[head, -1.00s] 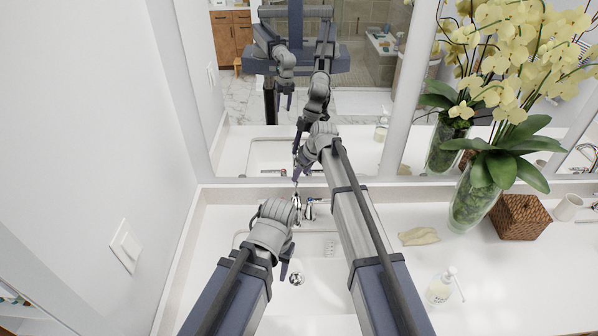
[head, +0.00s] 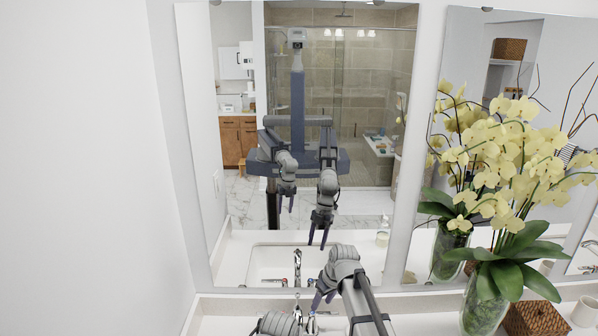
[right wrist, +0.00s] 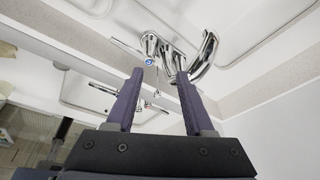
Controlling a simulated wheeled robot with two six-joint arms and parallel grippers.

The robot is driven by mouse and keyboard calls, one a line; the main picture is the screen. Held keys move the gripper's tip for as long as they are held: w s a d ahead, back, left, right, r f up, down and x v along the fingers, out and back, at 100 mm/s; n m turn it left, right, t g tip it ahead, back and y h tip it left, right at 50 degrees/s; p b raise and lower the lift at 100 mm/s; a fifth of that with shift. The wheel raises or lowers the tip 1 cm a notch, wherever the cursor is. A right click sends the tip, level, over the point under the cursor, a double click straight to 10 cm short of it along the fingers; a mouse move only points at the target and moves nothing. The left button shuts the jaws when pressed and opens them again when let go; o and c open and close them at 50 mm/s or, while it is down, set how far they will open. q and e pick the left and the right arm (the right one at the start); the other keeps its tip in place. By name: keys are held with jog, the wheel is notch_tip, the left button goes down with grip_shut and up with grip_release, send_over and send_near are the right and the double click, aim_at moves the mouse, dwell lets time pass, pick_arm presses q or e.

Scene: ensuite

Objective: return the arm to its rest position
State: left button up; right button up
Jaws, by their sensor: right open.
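My right arm reaches in from the bottom of the head view. Its gripper (head: 320,298) points down in front of the mirror, above the back of the counter. In the right wrist view the two dark fingers of this gripper (right wrist: 160,76) are apart, with nothing held between them. The chrome faucet (right wrist: 203,60) lies beyond the fingertips in that view; I cannot tell the gap to it. Only the grey wrist of my left arm shows at the bottom edge of the head view; its jaws are cut off.
A wall mirror (head: 235,215) stands behind the counter and reflects my body. On the right are an orchid in a glass vase (head: 482,308), a brown woven box (head: 536,318) and a white cup (head: 586,312). A bare white wall (head: 85,170) is on the left.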

jog(key=s+d+m+g+h, duration=0.1)
jog(key=s+d+m, duration=0.3)
jog(key=s, duration=0.7)
jog(key=s+d+m+g+h, duration=0.1)
jog(key=s+d+m, duration=0.1)
jog(key=s+d, duration=0.65)
jog(key=s+a+f+n+b, duration=0.1)
jog(key=s+a+f+b, duration=0.2)
jog(key=a+f+b, duration=0.2)
jog(key=s+a+f+n+h+b, duration=0.1)
jog(key=s+a+f+b, duration=0.3)
jog(key=a, duration=0.4)
notch_tip(320, 180, down, 2)
jog(key=shift+s+a+f+n+g+b, duration=0.25)
jog(key=shift+a+n+g+b, duration=0.15)
jog(key=shift+n+b, duration=0.4)
